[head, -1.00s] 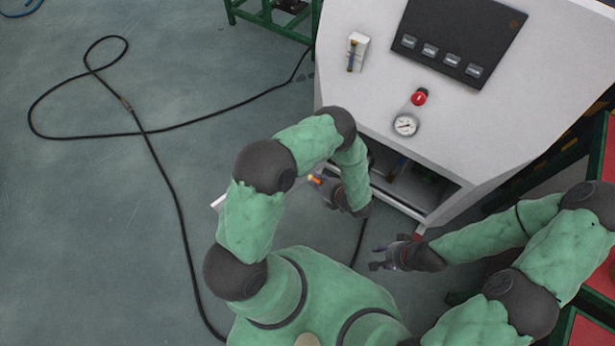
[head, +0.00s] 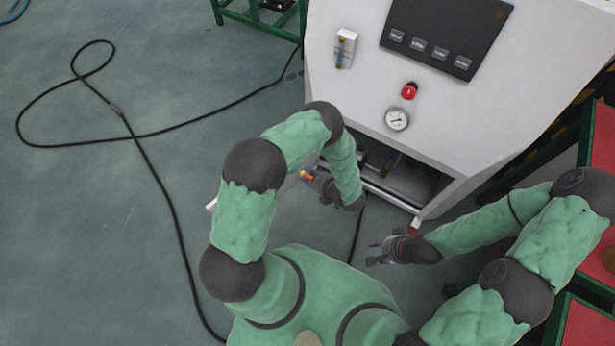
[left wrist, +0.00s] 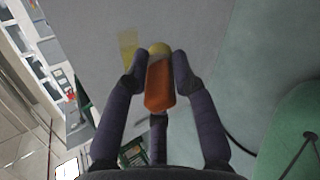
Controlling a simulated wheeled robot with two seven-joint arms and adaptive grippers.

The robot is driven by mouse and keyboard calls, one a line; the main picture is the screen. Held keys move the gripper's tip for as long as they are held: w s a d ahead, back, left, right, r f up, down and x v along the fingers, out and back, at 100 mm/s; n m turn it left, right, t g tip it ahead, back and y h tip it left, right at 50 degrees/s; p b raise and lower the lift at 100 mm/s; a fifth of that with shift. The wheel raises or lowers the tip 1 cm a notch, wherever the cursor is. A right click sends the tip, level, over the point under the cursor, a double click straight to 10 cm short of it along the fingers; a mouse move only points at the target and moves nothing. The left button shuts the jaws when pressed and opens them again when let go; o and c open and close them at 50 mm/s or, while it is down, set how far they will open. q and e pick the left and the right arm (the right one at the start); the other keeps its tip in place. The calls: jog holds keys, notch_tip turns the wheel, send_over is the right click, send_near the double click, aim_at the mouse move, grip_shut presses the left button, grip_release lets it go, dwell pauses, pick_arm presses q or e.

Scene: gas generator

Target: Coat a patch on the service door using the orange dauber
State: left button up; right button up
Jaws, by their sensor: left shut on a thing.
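My left gripper (head: 318,178) is shut on the orange dauber, whose orange and yellow end (head: 306,175) shows small in the head view. In the left wrist view the dauber (left wrist: 160,88) sits between the fingertips (left wrist: 160,72), its pale yellow tip pointing away from me. Beyond it is a flat grey panel that looks like the service door (left wrist: 88,32). A yellowish patch (left wrist: 128,46) shows on this panel, just left of the dauber tip. I cannot tell whether the tip touches the panel. My right gripper (head: 376,251) is open and empty, below the cabinet's front.
The white generator cabinet (head: 455,125) stands ahead, with a dark control panel, a red button (head: 409,91) and a gauge (head: 397,119). Its lower front is open. A black cable (head: 150,160) lies on the floor at left. Green-framed red-topped stands (head: 590,325) are at right.

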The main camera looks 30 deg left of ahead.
pick_arm(q)
jog(key=w+a, duration=0.2)
jog(key=a, duration=0.4)
jog(key=shift+w+a, duration=0.15)
jog(key=shift+a, duration=0.1)
jog(key=shift+w+a, duration=0.25)
jog(key=shift+a, duration=0.35)
dwell(0.8)
jog(key=shift+s, duration=0.15)
jog(key=shift+s+a, duration=0.35)
jog(key=shift+s, duration=0.55)
jog(key=shift+s+a, duration=0.3)
jog(key=shift+s, duration=0.55)
jog(key=w, duration=0.2)
jog(key=w+d, duration=0.1)
jog(key=shift+w+d, duration=0.15)
jog(key=shift+w, duration=0.25)
jog(key=shift+d, duration=0.1)
jog(key=shift+s+d, duration=0.35)
jog(key=shift+d, duration=0.55)
jog(key=shift+s+d, duration=0.35)
jog(key=shift+d, duration=0.6)
jog(key=shift+s+d, duration=0.35)
jog(key=shift+d, duration=0.55)
